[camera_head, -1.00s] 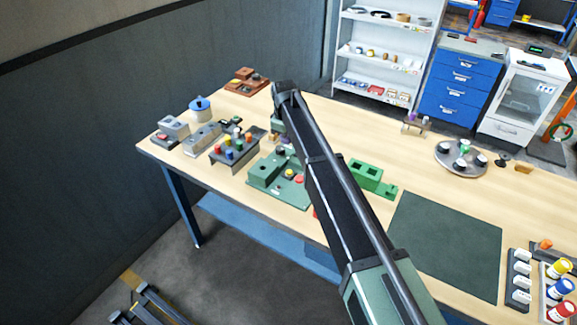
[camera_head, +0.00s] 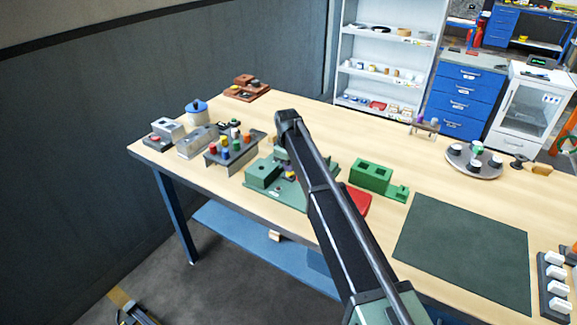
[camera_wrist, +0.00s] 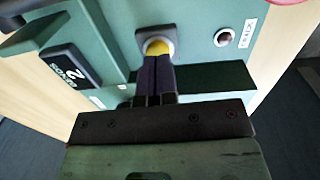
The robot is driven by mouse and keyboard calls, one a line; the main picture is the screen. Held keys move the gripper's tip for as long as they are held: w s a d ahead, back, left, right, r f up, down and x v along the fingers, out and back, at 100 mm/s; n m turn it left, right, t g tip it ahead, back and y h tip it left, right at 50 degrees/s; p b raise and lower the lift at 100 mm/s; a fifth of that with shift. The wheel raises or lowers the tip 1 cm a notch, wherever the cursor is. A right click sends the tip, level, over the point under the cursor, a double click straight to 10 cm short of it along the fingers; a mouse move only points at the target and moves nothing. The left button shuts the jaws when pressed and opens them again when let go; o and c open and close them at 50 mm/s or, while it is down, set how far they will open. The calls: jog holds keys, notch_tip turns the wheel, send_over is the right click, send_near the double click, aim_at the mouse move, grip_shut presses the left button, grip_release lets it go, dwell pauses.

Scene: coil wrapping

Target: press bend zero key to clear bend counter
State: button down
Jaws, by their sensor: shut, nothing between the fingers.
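The green bending fixture (camera_head: 262,175) stands near the table's front edge in the head view, partly hidden behind my arm. In the wrist view its green panel (camera_wrist: 195,30) carries a round yellow key (camera_wrist: 158,47) in a pale collar. A dark counter plate (camera_wrist: 70,67) with a white "2" is to its left; its smaller word is hard to read. My gripper (camera_wrist: 157,62) is shut and empty, with dark purple fingers whose tips overlap the lower part of the yellow key. I cannot tell whether they touch it.
A rack of coloured knobs (camera_head: 232,150) stands left of the fixture. A green block with square openings (camera_head: 372,176) and a red item (camera_head: 357,201) are to the right. A dark mat (camera_head: 465,250) lies clear farther right. A labelled hole (camera_wrist: 224,38) is right of the key.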

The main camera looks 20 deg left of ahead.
jog(key=shift+f, duration=0.4)
jog(key=shift+f, duration=0.1)
jog(key=shift+f+b, duration=0.55)
jog(key=shift+b, duration=0.15)
jog(key=shift+s+d+f+b, duration=0.15)
jog(key=shift+f+b, duration=0.15)
jog(key=shift+b, duration=0.2)
jog(key=shift+s+r, duration=0.15)
jog(key=shift+r, duration=0.1)
jog(key=shift+f, duration=0.1)
jog(key=shift+r+p, duration=0.2)
jog(key=shift+p, duration=0.2)
notch_tip(320, 180, up, 14)
jog(key=p, duration=1.4)
jog(key=shift+s+a, duration=0.2)
